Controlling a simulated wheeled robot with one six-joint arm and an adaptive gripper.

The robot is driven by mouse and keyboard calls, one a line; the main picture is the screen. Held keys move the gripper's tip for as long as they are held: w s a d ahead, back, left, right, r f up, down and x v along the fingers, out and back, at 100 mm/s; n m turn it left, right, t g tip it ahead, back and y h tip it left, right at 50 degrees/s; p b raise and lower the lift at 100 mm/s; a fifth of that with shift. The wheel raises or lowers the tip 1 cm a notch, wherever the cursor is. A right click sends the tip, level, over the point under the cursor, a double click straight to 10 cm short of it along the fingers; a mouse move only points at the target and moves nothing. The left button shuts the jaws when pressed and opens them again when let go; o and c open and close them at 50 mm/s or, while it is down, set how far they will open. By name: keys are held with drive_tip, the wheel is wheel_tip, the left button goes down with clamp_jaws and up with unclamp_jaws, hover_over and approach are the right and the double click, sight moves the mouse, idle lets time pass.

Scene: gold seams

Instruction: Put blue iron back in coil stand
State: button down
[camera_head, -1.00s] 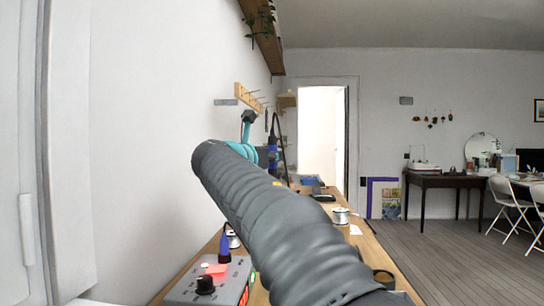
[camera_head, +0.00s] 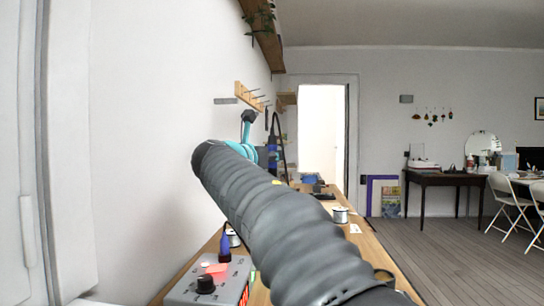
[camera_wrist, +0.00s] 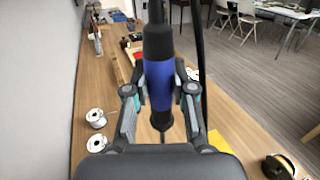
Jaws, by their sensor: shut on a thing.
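The blue iron (camera_wrist: 160,88) has a blue grip with a black part above it and a dark tip below. My gripper (camera_wrist: 160,95) is shut around the blue grip in the wrist view, with one finger on each side. The iron also shows, small, in the head view (camera_head: 272,152), upright beyond the end of my arm above the bench. A black cable loops up from it. The gripper itself is mostly hidden there by my arm. I cannot make out the coil stand for certain in either view.
The long wooden bench (camera_wrist: 232,118) runs along the white wall. White spools (camera_wrist: 96,117) stand on its left side, and a yellow sheet (camera_wrist: 217,140) lies at right. A grey control box (camera_head: 205,285) and a dark blue cone-shaped thing (camera_head: 225,244) are at the near end.

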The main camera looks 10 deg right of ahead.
drive_tip(key=shift+f+b, duration=1.7)
drive_tip(key=shift+f, duration=2.5)
idle(3.8)
